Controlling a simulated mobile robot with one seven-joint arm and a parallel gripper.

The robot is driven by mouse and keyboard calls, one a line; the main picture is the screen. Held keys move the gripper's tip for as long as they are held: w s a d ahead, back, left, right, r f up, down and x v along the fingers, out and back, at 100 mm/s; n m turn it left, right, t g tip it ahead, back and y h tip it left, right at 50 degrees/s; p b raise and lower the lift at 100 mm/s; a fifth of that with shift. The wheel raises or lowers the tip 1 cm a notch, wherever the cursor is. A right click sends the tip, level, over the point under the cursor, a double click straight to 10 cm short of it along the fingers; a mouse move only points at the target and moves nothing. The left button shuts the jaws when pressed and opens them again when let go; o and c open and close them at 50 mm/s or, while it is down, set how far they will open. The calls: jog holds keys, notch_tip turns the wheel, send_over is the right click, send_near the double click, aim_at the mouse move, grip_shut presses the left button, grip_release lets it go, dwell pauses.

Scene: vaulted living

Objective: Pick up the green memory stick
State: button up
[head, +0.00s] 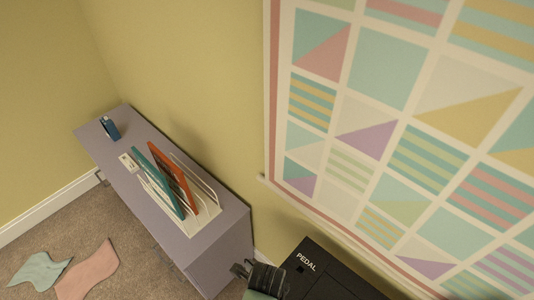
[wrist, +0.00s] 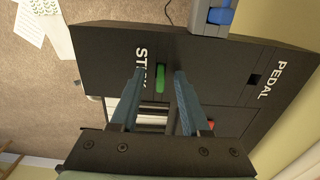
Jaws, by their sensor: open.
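The green memory stick (wrist: 160,78) shows in the wrist view as a small upright green shape on the black surface, beside a white label whose end is partly hidden. My gripper (wrist: 160,73) is open, its two blue-grey fingers reaching toward the black surface. In the picture the stick lies between the fingertips; I cannot tell how far apart in depth they are. In the head view my gripper (head: 262,275) is dark at the bottom edge, and the stick is not visible there.
The black unit (wrist: 105,60) marked PEDAL also shows in the head view (head: 325,280). A blue item (wrist: 220,15) on a grey block and a small red item (wrist: 211,125) are near. A lilac cabinet (head: 222,245) holds a rack with folders.

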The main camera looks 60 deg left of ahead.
grip_shut()
dwell(0.3)
